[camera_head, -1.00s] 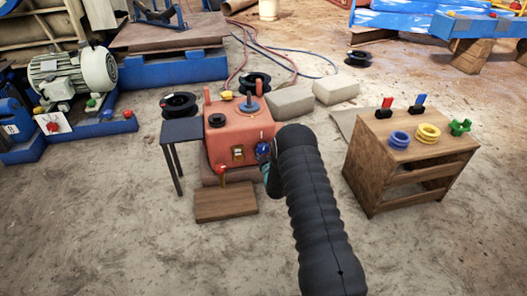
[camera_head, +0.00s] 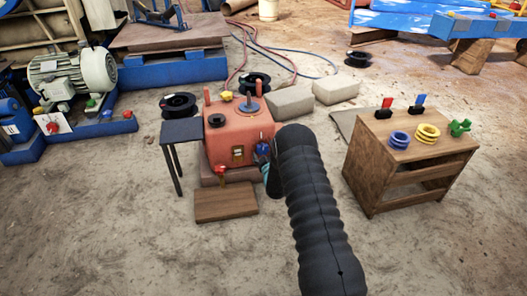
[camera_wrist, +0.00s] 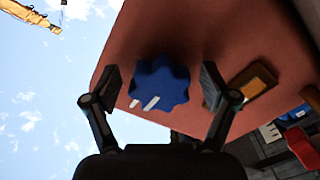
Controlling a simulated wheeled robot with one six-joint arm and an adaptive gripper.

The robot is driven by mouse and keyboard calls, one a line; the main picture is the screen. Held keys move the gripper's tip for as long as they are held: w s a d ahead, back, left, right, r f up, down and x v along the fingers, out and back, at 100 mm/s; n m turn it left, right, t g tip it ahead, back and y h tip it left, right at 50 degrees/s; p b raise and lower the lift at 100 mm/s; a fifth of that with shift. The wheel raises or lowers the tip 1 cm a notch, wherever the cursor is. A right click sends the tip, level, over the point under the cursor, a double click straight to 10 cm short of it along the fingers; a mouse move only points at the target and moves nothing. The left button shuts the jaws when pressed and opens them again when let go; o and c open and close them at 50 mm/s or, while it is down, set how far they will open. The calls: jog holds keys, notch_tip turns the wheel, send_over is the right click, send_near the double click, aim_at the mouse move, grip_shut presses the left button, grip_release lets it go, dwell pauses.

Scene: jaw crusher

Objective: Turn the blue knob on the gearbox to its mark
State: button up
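The gearbox (camera_head: 222,137) is a reddish box in the middle of the head view; its face also fills much of the wrist view (camera_wrist: 225,40). The blue knob (camera_wrist: 165,78) is lobed and sits between my fingers in the wrist view. A white line lies on its lower part, and a second short white mark (camera_wrist: 135,103) lies just left of it; the two look apart. My gripper (camera_wrist: 161,88) is open, one pad on each side of the knob, with a small gap visible on both sides. In the head view, my arm hides most of the gripper.
A tan switch plate (camera_wrist: 252,82) sits right of my right finger, with a red part (camera_wrist: 302,147) lower right. A dark small table (camera_head: 181,130) stands left of the gearbox. A wooden cabinet (camera_head: 375,180) with rings and levers stands right, and a wooden board (camera_head: 226,204) lies in front.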

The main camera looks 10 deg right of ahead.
jog(key=s, duration=1.2)
jog(key=shift+d, duration=0.25)
jog(key=shift+f, duration=0.1)
